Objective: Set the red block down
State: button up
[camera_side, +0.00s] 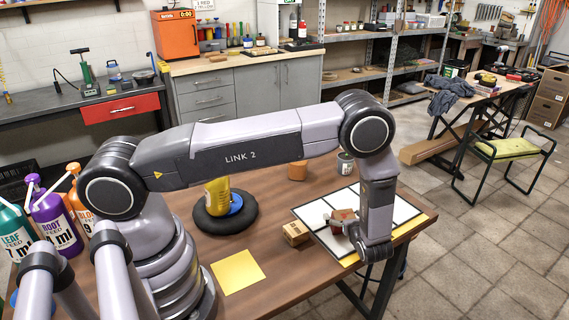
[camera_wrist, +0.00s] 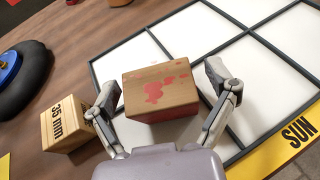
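The red block (camera_wrist: 160,92), with a bare-wood top splashed with red paint and a red front side, is between my gripper's fingers in the wrist view. It appears to sit on the white gridded board (camera_wrist: 268,88). My gripper (camera_wrist: 165,85) is open, with one finger on each side of the block and a small gap visible at both sides. In the side view the block (camera_side: 343,215) is on the board (camera_side: 312,213) beside my gripper (camera_side: 357,238), which partly covers it.
A wooden "35 mm" block (camera_wrist: 66,125) stands just left of the board. A black ring (camera_side: 225,222) with a blue disc and yellow object lies farther left. A dark can (camera_side: 345,163) and an orange-brown block (camera_side: 297,170) stand behind. A yellow square (camera_side: 238,271) lies near the front.

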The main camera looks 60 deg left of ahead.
jog(key=shift+r, duration=0.1)
jog(key=shift+r, duration=0.25)
jog(key=v, duration=1.2)
jog(key=s+a+r+n+g+h, duration=0.2)
jog(key=s+a+r+n, duration=0.15)
jog(key=r, duration=0.45)
jog(key=s+a+r+n+g+h, duration=0.1)
jog(key=s+a+r+n+h, duration=0.15)
jog(key=r+n, duration=0.4)
jog(key=s+a+r+n+g+h, duration=0.1)
jog(key=s+a+r+n+g, duration=0.2)
jog(key=r, duration=0.6)
jog(key=s+r+n+t+h, duration=0.3)
jog(key=s+r+n, duration=0.1)
jog(key=s, duration=0.4)
jog(key=s+a+r+n+t+h, duration=0.1)
jog(key=s+r+n+t+h, duration=0.2)
jog(key=s, duration=0.6)
jog(key=r+n+h, duration=0.1)
jog(key=r+n, duration=0.1)
jog(key=shift+s+a+n, duration=0.15)
jog(key=shift+s+n, duration=0.05)
jog(key=shift+n, duration=0.1)
